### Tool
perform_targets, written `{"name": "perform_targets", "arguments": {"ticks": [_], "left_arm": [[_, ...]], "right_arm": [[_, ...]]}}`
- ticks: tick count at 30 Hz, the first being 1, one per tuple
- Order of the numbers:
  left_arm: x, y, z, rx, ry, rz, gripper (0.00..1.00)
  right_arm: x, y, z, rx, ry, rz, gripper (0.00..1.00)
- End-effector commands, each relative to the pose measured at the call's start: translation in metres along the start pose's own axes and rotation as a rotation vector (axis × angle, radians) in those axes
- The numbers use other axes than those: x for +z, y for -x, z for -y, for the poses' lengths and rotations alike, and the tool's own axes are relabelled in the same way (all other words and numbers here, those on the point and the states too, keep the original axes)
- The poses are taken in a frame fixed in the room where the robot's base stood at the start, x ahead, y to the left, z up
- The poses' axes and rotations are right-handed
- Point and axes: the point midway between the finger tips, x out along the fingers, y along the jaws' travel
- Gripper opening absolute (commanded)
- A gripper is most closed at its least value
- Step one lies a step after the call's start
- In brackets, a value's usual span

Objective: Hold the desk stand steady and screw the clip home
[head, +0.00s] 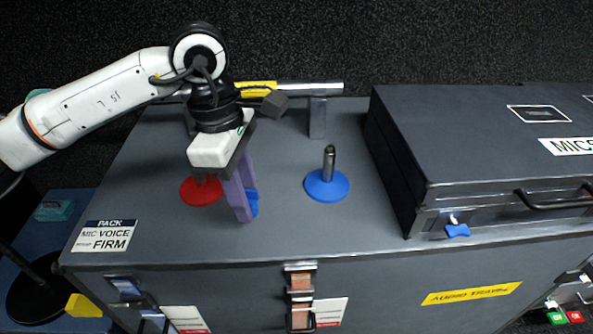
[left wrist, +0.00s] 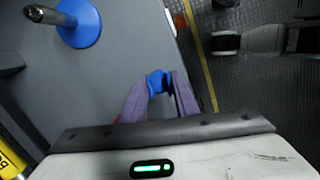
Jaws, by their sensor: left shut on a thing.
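A blue desk stand (head: 327,188) with a bare metal post stands upright on the grey case top; it also shows at the upper left of the left wrist view (left wrist: 80,24). A red round stand base (head: 199,192) lies further left, partly hidden by my left gripper. My left gripper (head: 241,205), with purple fingers, points down left of the blue stand. It is shut on a small blue clip (left wrist: 156,82), which shows between the fingertips in the left wrist view (left wrist: 160,85). The clip is apart from the blue post. My right gripper is not in view.
A large dark case (head: 480,130) with a blue latch stands to the right on the case top. A metal bar with a yellow section (head: 257,88) runs along the back on a post. The front middle is clear.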

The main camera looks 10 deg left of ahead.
Motion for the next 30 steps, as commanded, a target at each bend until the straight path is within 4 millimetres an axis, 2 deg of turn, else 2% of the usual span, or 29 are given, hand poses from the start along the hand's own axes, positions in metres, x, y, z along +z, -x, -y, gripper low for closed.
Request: {"name": "perform_targets", "arguments": {"ticks": [9,15,21,30], "left_arm": [[-0.026,-0.020,0.036,-0.106,-0.847,-0.001,0.06],[-0.038,-0.029,0.057,-0.161,-1.312,-0.001,0.06],[-0.045,-0.033,0.069,-0.190,-1.562,-0.001,0.06],[-0.046,-0.034,0.070,-0.194,-1.607,-0.002,0.06]], "right_arm": [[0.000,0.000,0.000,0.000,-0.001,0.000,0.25],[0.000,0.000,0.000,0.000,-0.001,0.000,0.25],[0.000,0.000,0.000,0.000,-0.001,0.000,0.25],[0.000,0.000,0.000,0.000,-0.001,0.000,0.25]]}}
